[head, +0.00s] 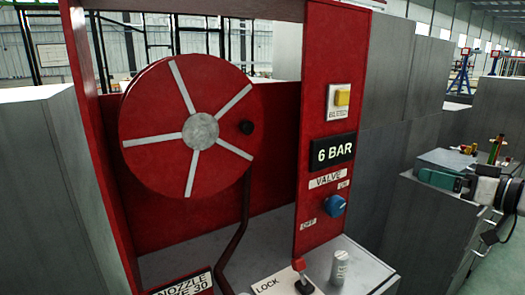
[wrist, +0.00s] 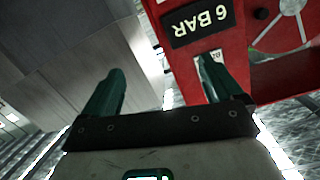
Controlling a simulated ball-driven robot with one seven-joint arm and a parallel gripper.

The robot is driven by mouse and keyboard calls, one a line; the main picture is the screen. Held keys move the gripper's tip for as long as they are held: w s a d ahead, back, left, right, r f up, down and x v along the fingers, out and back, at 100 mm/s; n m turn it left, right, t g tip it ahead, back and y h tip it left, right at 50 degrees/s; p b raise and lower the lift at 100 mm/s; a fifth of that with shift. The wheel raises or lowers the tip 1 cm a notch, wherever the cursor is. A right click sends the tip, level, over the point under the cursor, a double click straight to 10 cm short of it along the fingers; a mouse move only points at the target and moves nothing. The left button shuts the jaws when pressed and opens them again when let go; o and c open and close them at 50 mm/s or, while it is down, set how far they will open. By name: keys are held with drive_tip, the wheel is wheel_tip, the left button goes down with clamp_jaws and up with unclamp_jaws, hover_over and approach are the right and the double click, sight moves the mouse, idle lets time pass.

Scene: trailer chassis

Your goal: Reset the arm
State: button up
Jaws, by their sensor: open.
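My gripper (wrist: 158,88) shows in the wrist view with its two green fingers spread apart and nothing between them. In the head view my gripper (head: 424,178) is at the right edge, to the right of the red panel and apart from it. The red panel (head: 325,100) carries a yellow button (head: 342,98), a "6 BAR" display (head: 333,151) and a blue valve knob (head: 335,205). In the wrist view the "6 BAR" display (wrist: 199,22) appears upside down beyond the fingers.
A red hose reel (head: 160,115) with a black knob stands left of the panel. A red-topped lever (head: 301,275) by a "LOCK" label and a grey cylinder (head: 340,268) stand on the front ledge. Grey blocks (head: 400,75) rise behind. Small fittings (head: 495,148) lie on a grey surface at right.

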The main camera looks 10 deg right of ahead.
drive_tip(key=s+a+f+m+g+h, duration=0.1)
drive_tip(key=s+a+f+g, duration=0.1)
drive_tip(key=a+f, duration=0.45)
drive_tip(key=s+a+f+g, duration=0.2)
drive_tip(key=a+f, duration=0.2)
drive_tip(key=f, duration=0.6)
drive_tip(key=s+a+f+m+g+h, duration=0.1)
drive_tip(key=s+a+f+g, duration=0.1)
drive_tip(key=a+f, duration=0.45)
drive_tip(key=s+a+f+g+h, duration=0.2)
drive_tip(key=s+a+f, duration=0.1)
drive_tip(key=s+f, duration=0.5)
drive_tip(key=s+a+f+g+h, duration=0.1)
drive_tip(key=s+a+f+g, duration=0.3)
drive_tip(key=s, duration=0.7)
drive_tip(key=s+d+f+g+b, duration=0.1)
drive_tip(key=s+f+b, duration=0.2)
drive_tip(key=f+b, duration=0.55)
drive_tip(key=s+d+f+g+b, duration=0.1)
drive_tip(key=s+f+b, duration=0.4)
drive_tip(key=f, duration=0.6)
drive_tip(key=s+f+g+b, duration=0.1)
drive_tip(key=s+f+b, duration=0.1)
drive_tip(key=f+b, duration=0.65)
wheel_tip(320, 180, up, 13)
drive_tip(key=p, duration=1.4)
drive_tip(key=shift+d+r+h+p, duration=0.15)
drive_tip(key=shift+r+h+p, duration=0.05)
drive_tip(key=shift+h+p, duration=0.15)
